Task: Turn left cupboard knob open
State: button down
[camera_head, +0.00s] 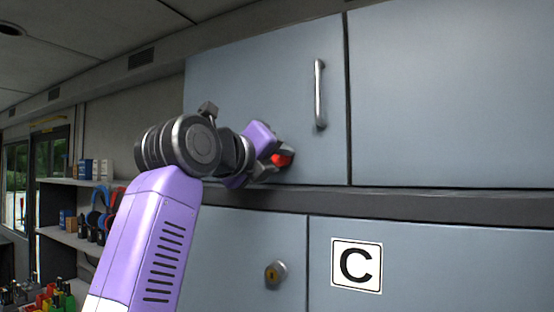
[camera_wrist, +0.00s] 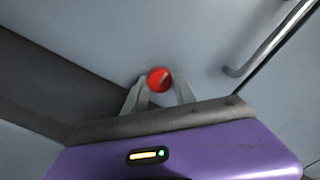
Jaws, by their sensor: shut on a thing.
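A red knob (camera_head: 283,159) sits low on the upper left blue-grey cupboard door (camera_head: 255,85) in the head view. My gripper (camera_head: 279,155) is at the knob, and my arm partly hides it. In the wrist view the round red knob (camera_wrist: 160,79) shows between the tips of my two grey fingers (camera_wrist: 160,92), which are shut on it. The knob has a pale mark on its face. The door stands flush in its frame. Its vertical metal handle (camera_head: 320,94) is right of the knob and also shows in the wrist view (camera_wrist: 268,42).
A dark ledge (camera_head: 420,204) runs under the upper doors. Shelves with headphones and boxes (camera_head: 88,170) stand at the left. An upper right door (camera_head: 450,90) adjoins.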

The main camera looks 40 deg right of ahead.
jog(key=shift+f+m, duration=0.1)
jog(key=shift+m, duration=0.2)
jog(key=m+b, duration=0.3)
jog(key=m, duration=0.1)
jog(key=shift+f, duration=0.1)
jog(key=m+b, duration=0.2)
jog(key=m, duration=0.2)
jog(key=m+b, duration=0.1)
jog(key=m, duration=0.4)
jog(key=shift+b, duration=0.3)
jog(key=shift+r+m+b, duration=0.2)
jog(key=shift+m+b, duration=0.15)
jog(key=shift+m, duration=1.65)
jog(key=c, duration=1)
grip_release()
